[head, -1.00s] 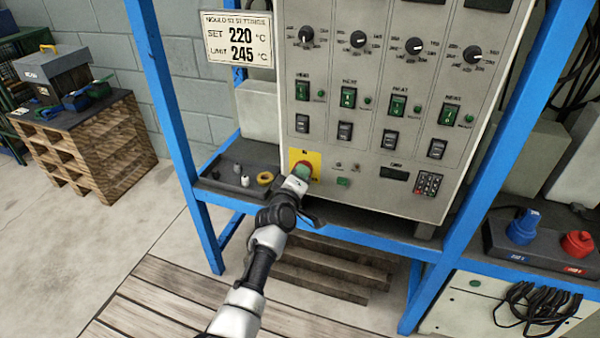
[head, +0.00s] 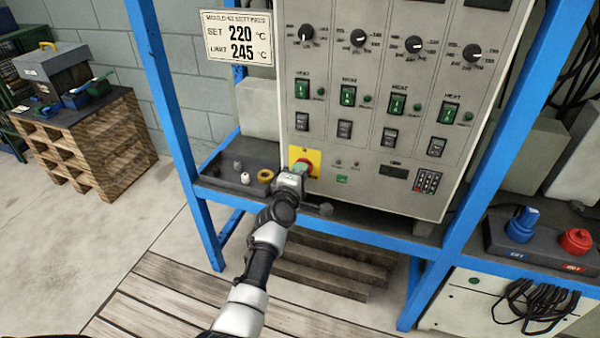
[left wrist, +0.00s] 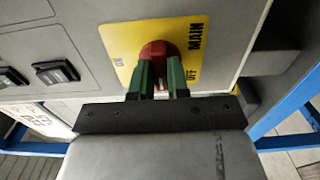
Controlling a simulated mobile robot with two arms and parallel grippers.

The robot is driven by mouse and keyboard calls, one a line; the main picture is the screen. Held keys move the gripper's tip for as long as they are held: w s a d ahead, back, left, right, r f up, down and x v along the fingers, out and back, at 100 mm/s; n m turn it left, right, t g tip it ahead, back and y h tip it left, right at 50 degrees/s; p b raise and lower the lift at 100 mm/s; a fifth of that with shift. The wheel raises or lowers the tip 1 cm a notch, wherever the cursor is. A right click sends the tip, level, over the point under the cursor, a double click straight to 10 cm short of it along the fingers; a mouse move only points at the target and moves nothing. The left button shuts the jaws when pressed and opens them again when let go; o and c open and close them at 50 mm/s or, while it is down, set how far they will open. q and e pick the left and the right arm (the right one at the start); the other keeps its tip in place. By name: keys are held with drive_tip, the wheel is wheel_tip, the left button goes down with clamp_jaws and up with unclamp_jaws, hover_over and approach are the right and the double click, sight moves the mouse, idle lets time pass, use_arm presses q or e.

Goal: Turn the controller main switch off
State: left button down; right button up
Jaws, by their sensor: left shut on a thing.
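The controller main switch is a red rotary handle (left wrist: 154,50) on a yellow plate (left wrist: 122,38) marked MAIN, ON and OFF. In the head view, the yellow plate (head: 313,156) is at the lower left of the grey controller (head: 370,180), and little of the red handle shows. My left gripper (head: 298,172) reaches up to it from below. In the left wrist view, the green fingers of the left gripper (left wrist: 160,75) are shut on the red handle, one on each side. The fingers partly hide the handle, so I cannot tell exactly where it points. My right gripper is not in view.
A blue frame (head: 172,120) surrounds the controller. Small knobs and a yellow ring (head: 265,176) lie on the dark shelf left of the switch. Blue (head: 522,225) and red (head: 577,243) connectors stand at right. A pallet stack (head: 90,140) stands at far left.

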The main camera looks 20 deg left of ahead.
use_arm(q)
drive_tip(key=c, duration=1.1)
unclamp_jaws()
drive_tip(key=shift+s, duration=0.1)
drive_tip(key=s+p, duration=0.1)
drive_tip(key=s, duration=0.9)
drive_tip(key=shift+s+a, duration=0.2)
drive_tip(key=shift+s, duration=0.1)
drive_tip(key=shift+f, duration=0.1)
